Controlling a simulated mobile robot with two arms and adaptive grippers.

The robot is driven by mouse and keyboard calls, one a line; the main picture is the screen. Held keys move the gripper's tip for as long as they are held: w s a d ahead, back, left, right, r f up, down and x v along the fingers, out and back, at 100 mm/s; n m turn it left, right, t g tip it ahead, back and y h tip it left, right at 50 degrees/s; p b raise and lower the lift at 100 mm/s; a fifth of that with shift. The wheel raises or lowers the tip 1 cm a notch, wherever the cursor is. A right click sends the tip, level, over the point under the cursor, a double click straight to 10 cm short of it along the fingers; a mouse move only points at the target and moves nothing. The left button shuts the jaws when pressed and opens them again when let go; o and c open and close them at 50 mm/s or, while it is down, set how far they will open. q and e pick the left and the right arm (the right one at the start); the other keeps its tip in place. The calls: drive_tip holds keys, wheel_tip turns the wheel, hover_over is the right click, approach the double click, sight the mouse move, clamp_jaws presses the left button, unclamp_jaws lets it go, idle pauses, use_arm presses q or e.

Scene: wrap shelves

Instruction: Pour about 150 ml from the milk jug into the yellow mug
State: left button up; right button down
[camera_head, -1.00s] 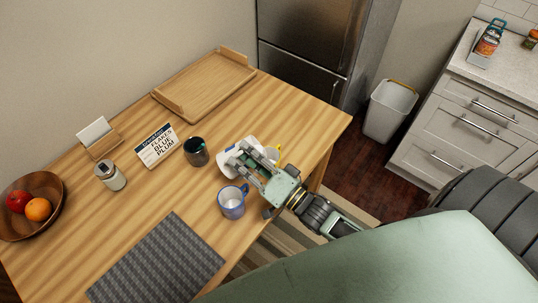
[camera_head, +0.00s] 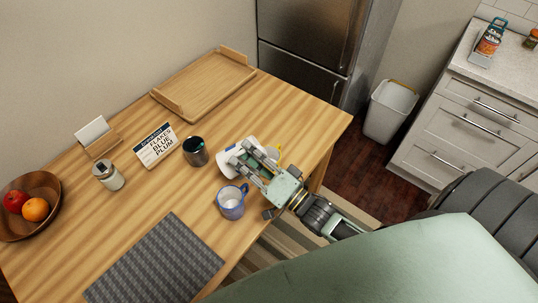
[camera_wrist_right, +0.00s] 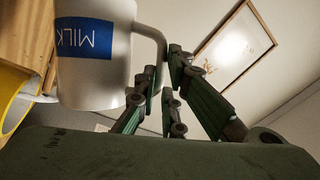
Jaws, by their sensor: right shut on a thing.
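My right gripper (camera_head: 250,160) is shut on the jug's handle (camera_wrist_right: 150,42). The jug looks tilted; how far is hard to tell. No milk stream is visible. My left gripper is not in view.
A blue mug (camera_head: 231,203) stands close beside my right gripper. A dark cup (camera_head: 196,151), a sign (camera_head: 156,146) and a shaker (camera_head: 108,176) stand further left. A wooden tray (camera_head: 160,95) is at the back, and a grey mat (camera_head: 155,262) lies in front.

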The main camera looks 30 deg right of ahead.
drive_tip(key=shift+d+m+t+b, duration=0.4)
drive_tip(key=shift+m+b, duration=0.2)
drive_tip(key=shift+b, duration=0.35)
drive_tip(key=shift+s+d+r+m+t, duration=0.15)
drive_tip(key=shift+d+m+t, duration=0.2)
drive_tip(key=shift+d, duration=0.25)
idle(0.7)
drive_tip(key=a+n+p, duration=0.1)
drive_tip(key=a+n+g+p, duration=0.2)
drive_tip(key=p, duration=0.1)
drive_tip(key=shift+w+a+f+n, duration=0.2)
drive_tip(key=shift+w+a+n, duration=0.05)
drive_tip(key=shift+w, duration=0.1)
drive_tip(key=shift+w+a+f+n+g+p, duration=0.1)
drive_tip(key=shift+a+f+n+g+p, duration=0.3)
drive_tip(key=shift+f+n+p, duration=0.15)
drive_tip(key=shift+w+a+f+n+g+p, duration=0.1)
drive_tip(key=shift+a+f+n+g+p, duration=0.2)
drive_tip(key=shift+f+n+p, duration=0.2)
drive_tip(key=shift+r, duration=0.1)
idle(0.7)
